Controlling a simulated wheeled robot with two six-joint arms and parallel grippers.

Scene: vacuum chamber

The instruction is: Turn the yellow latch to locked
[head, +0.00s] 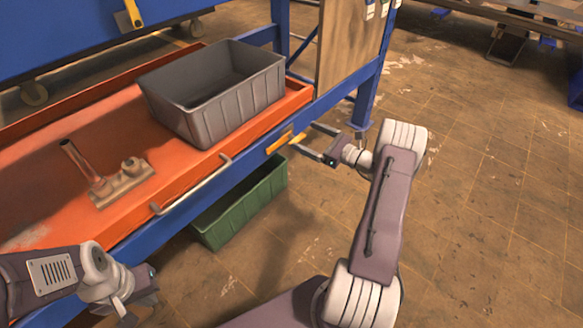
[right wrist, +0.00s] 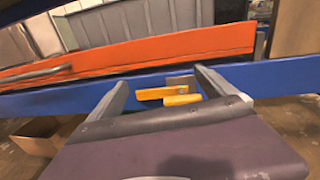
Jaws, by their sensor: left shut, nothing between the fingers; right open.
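The yellow latch (head: 280,144) is on the blue front beam of the orange-topped bench, near its right end. In the right wrist view the latch (right wrist: 163,93) shows as a yellow bar pointing left, beside a small grey plate (right wrist: 181,82) and another yellow piece (right wrist: 182,100). My right gripper (head: 303,136) is open and faces the beam, its tips close to the latch. In the right wrist view the latch appears between the two fingers (right wrist: 160,77); I cannot tell if they touch it. My left gripper (head: 138,307) is shut and empty at the lower left, away from the latch.
A grey bin (head: 205,122) and a metal part with an upright tube (head: 122,185) stand on the orange bench top (head: 50,150). A silver handle (head: 190,186) runs along its front. A green crate (head: 240,210) sits below. The floor (head: 480,200) at right is clear.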

